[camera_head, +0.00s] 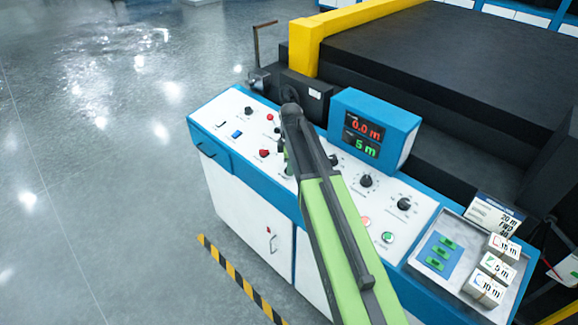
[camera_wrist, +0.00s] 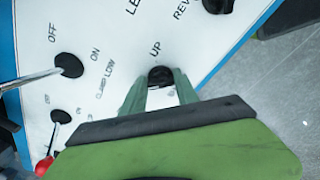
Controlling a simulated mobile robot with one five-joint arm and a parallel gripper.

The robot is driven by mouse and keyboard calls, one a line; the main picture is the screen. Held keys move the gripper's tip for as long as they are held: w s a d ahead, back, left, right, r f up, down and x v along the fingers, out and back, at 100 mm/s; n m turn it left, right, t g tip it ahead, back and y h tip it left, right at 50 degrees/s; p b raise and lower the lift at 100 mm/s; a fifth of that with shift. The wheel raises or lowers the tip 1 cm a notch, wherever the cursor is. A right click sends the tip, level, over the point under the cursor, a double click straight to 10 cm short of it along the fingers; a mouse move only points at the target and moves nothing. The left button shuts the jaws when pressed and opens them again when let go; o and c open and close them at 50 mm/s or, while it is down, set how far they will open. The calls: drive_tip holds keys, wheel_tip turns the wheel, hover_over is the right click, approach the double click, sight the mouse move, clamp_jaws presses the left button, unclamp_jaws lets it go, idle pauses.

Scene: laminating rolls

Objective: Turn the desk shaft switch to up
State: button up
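A switch (camera_wrist: 161,74) with a round black base sits just below the printed word UP on the white panel in the wrist view. Its lower part is hidden by my gripper, so I cannot tell which way its lever points. My gripper (camera_wrist: 161,86) has its two green fingers apart, one on each side of the switch base, with a pale patch between them. I cannot tell if the fingers touch the switch.
A metal-levered switch (camera_wrist: 68,65) marked OFF and ON is left of my gripper, with a smaller lever (camera_wrist: 60,116) below it. A black knob (camera_wrist: 218,5) is at upper right. A blue display box (camera_head: 372,130) stands right of my arm. Grey floor (camera_head: 90,190) at left is open.

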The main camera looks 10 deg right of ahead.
drive_tip(key=shift+s, duration=0.1)
clamp_jaws()
drive_tip(key=shift+a, duration=0.15)
drive_tip(key=shift+m, duration=0.3)
drive_tip(key=m, duration=0.2)
drive_tip(key=shift+s+f+m, duration=0.1)
drive_tip(key=shift+s+m, duration=0.1)
drive_tip(key=shift+m, duration=0.1)
drive_tip(key=m, duration=0.5)
drive_tip(key=shift+s+t+h, duration=0.1)
drive_tip(key=shift+t+h, duration=0.2)
drive_tip(key=shift+t, duration=0.1)
drive_tip(key=m, duration=0.5)
drive_tip(key=shift+a+h+b, duration=0.15)
drive_tip(key=shift+h+b, duration=0.15)
drive_tip(key=shift+b, duration=0.05)
drive_tip(key=shift+a+m, duration=0.1)
drive_tip(key=shift+m, duration=2.2)
drive_tip(key=shift+h, duration=0.3)
